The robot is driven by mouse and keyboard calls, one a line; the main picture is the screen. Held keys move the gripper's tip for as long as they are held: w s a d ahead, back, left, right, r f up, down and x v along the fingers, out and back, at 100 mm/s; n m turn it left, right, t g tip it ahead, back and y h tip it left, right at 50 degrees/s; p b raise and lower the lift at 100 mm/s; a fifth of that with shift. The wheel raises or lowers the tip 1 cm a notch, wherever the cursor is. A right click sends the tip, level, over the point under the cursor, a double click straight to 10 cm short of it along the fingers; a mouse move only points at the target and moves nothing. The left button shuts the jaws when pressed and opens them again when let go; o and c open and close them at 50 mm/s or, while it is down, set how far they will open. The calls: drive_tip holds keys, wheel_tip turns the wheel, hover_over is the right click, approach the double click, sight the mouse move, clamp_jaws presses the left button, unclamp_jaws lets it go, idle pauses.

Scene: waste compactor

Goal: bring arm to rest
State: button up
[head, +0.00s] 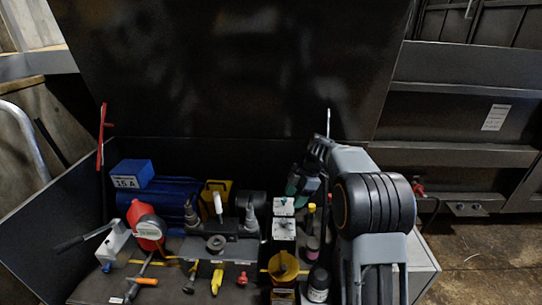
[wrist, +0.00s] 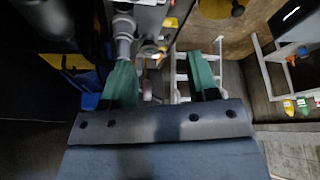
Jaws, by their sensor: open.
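My arm (head: 375,205) is grey with a dark ribbed joint and stands at the right of the head view, in front of the open compactor box. My gripper (head: 303,183) is partly hidden beside the arm there, with green parts showing. In the wrist view my gripper (wrist: 163,78) shows two green fingers set wide apart. It is open, and I see nothing held between the fingers. Pale metal rails and a grey cylinder lie beyond the fingers in that view.
The box holds a blue motor (head: 175,195), a blue block marked 15 A (head: 131,173), a red part (head: 146,227), a yellow round part (head: 283,265) and several small valves and knobs. A large dark lid (head: 235,65) stands raised behind. Open floor (head: 480,260) lies at the right.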

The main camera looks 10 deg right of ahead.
drive_tip(key=s+d+m+h+p, duration=0.15)
drive_tip(key=s+m, duration=0.45)
drive_tip(key=m, duration=0.7)
drive_tip(key=s+a+r+m+t+h+p, duration=0.2)
drive_tip(key=s+r+m+p, duration=0.5)
drive_tip(key=s+r+p, duration=0.6)
drive_tip(key=s+r+t+h, duration=0.1)
drive_tip(key=s+r+t, duration=0.1)
drive_tip(key=s+r, duration=0.2)
drive_tip(key=shift+s+t, duration=0.3)
drive_tip(key=shift+s, duration=0.65)
drive_tip(key=shift+r, duration=0.1)
